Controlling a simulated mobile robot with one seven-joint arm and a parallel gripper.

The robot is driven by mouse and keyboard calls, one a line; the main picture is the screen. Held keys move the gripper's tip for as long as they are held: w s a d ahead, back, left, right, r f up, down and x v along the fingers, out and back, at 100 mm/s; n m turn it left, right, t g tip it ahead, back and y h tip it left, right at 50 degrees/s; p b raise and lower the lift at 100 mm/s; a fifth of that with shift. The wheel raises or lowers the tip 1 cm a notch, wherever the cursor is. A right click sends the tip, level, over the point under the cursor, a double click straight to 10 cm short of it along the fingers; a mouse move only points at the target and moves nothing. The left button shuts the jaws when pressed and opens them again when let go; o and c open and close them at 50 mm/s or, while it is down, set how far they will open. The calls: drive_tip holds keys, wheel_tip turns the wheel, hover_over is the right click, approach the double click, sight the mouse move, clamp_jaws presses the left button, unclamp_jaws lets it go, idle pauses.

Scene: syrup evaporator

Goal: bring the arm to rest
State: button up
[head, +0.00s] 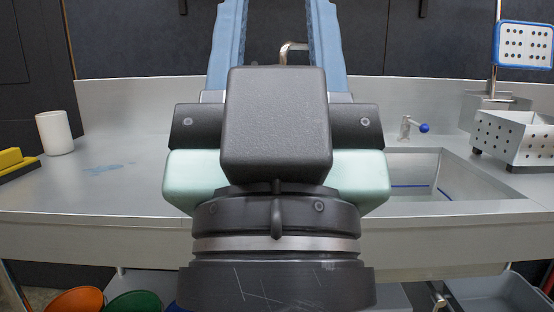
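My gripper (278,12) fills the middle of the head view, with its black and mint-green body low and its two blue fingers pointing up. The fingers stand well apart with nothing held between them. Their far ends reach the top edge of the picture, so the very tips may be cut off. Behind the gap I see the dark wall and a curved metal spout (290,46). My gripper hides the middle of the steel counter (120,195).
A white cup (55,133) and a yellow-and-black sponge or brush (17,163) are at the left. At the right are a sink (415,170), a blue-knobbed tap (409,128), a perforated metal basket (512,138) and a blue-framed perforated paddle (524,44). Coloured bins (135,302) stand below.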

wheel_tip(320, 180, up, 34)
drive_tip(key=p, duration=3.2)
